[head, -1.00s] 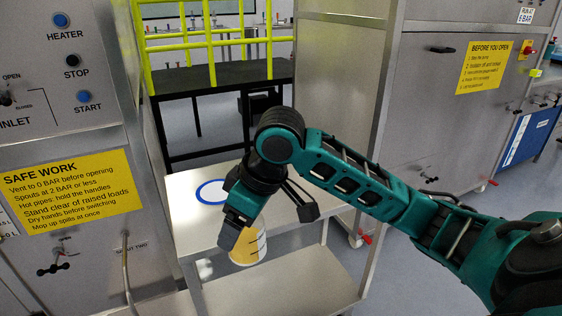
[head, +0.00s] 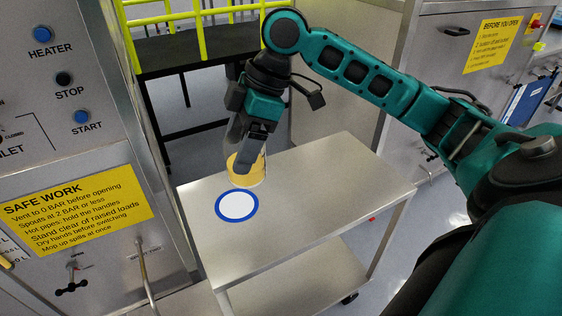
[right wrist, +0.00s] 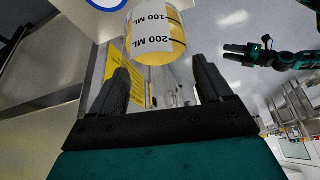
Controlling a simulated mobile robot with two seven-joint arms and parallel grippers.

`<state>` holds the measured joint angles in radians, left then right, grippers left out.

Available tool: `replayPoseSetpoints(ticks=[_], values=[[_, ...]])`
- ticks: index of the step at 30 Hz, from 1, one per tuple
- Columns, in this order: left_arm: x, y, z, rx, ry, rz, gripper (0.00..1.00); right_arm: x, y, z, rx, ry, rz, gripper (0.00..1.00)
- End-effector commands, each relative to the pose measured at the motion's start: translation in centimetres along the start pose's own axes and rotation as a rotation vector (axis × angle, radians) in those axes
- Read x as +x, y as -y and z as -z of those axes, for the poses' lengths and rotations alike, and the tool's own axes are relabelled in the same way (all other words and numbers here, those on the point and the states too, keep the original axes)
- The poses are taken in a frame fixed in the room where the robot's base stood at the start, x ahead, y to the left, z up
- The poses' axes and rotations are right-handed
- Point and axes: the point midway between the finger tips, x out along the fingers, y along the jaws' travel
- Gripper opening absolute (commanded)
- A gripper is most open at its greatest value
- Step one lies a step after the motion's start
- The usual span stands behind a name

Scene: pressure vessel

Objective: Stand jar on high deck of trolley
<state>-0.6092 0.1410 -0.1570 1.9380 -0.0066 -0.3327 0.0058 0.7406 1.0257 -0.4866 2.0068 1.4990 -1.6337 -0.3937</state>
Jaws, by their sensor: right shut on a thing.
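The jar (head: 246,171) is clear, with yellow liquid, and looks about upright. In the right wrist view the jar (right wrist: 157,32) shows a white 100/200 ML scale. My right gripper (head: 247,152) is shut on its upper part. The trolley's high deck (head: 320,185) is bare metal with a blue-rimmed white disc (head: 237,206). The jar appears just beyond the disc, over the deck; I cannot tell whether its base touches. In the right wrist view, what looks like my left gripper (right wrist: 230,52) is far off and too small to read.
The trolley has a lower shelf (head: 290,280). A steel control panel (head: 70,130) with blue buttons stands close at left. A dark platform with yellow rails (head: 200,35) is behind. Steel cabinets (head: 440,80) stand at right. The deck's right half is clear.

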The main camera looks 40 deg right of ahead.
Motion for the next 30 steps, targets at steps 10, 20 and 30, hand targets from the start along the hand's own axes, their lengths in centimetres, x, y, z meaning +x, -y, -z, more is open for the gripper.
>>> replayPoseSetpoints(ticks=[10,20,30], values=[[-0.4,-0.6,-1.1,-0.003,0.025,-0.011,0.47,6.7,0.2,-3.1,0.005,0.004,0.007,0.45],[0.0,-0.7,-1.8,-0.004,0.025,-0.012,0.47,13.4,0.1,-6.1,0.001,0.002,0.001,0.45],[0.4,-0.5,-1.6,-0.001,0.014,-0.009,0.47,16.3,0.1,-7.3,0.001,0.001,0.001,0.45]])
